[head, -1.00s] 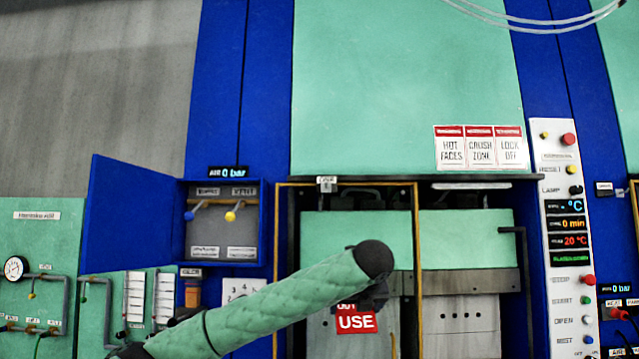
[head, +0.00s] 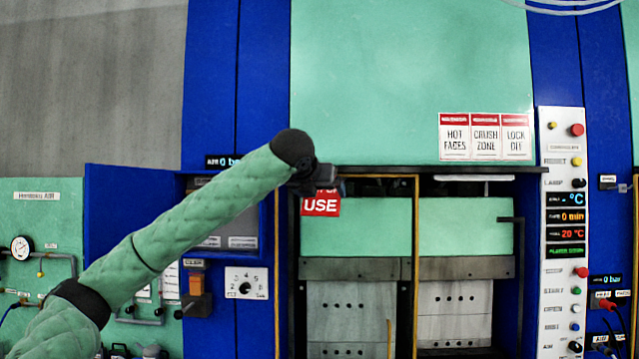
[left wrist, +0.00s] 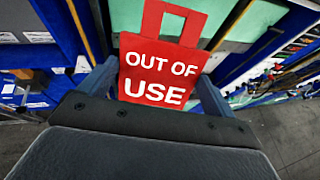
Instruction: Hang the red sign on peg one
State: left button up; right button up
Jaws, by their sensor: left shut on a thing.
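The red sign (head: 321,207) hangs below my left gripper (head: 325,186) in the head view, in front of the top left of the press opening. It also shows in the left wrist view (left wrist: 158,76), with white words "OUT OF USE" and a red loop handle on top. My left gripper is shut on the sign, with a blue-grey finger on each side of it in the left wrist view. The head view shows only the sign's lower part, as the gripper covers the rest. I cannot make out peg one. My right gripper is not in view.
The press opening has a yellow-edged guard frame (head: 416,230) and a dark top edge (head: 440,169). An open blue cabinet door (head: 130,215) stands left, behind my arm. A white control panel (head: 563,300) stands right. A dial plate (head: 246,283) is below the cabinet.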

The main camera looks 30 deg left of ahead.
pick_arm(q)
jog(key=shift+w+a+f, duration=0.1)
jog(key=shift+w+a, duration=0.35)
jog(key=shift+w, duration=0.3)
jog(key=shift+w+a+f, duration=0.1)
jog(key=shift+w+a, duration=0.35)
jog(key=shift+w, duration=0.3)
jog(key=shift+w+a+f, duration=0.1)
jog(key=shift+w+a, duration=0.35)
jog(key=shift+w, duration=0.3)
jog(key=w, duration=0.1)
jog(key=w+a+f, duration=0.1)
jog(key=w+a, duration=0.1)
jog(key=w, duration=0.1)
jog(key=shift+a+f, duration=0.15)
jog(key=shift+a, duration=0.1)
jog(key=shift+f, duration=0.1)
jog(key=o, duration=0.8)
